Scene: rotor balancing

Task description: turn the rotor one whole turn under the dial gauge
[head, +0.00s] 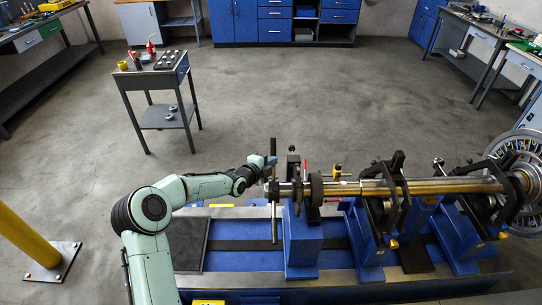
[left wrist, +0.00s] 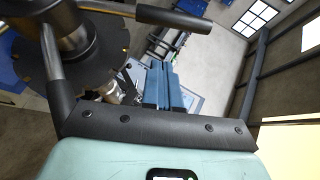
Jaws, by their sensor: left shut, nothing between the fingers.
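The rotor (head: 440,186) is a long brass-coloured shaft lying across blue stands, with a spoked wheel at its right end. At its left end are dark discs and a crossbar handle (head: 274,222). The left wrist view shows a dark disc (left wrist: 100,62) with bars, one ending in a black grip (left wrist: 174,18). My left gripper (head: 268,160) is beside the rotor's left end, close to the bars. Its blue fingers (left wrist: 163,85) are shut together and empty. I cannot clearly make out the dial gauge. My right gripper is not in view.
The blue machine bed (head: 335,262) fills the front. A small grey cart (head: 155,82) with parts stands at the back left. A yellow post (head: 25,236) stands at the left. Benches line the walls, and the middle floor is clear.

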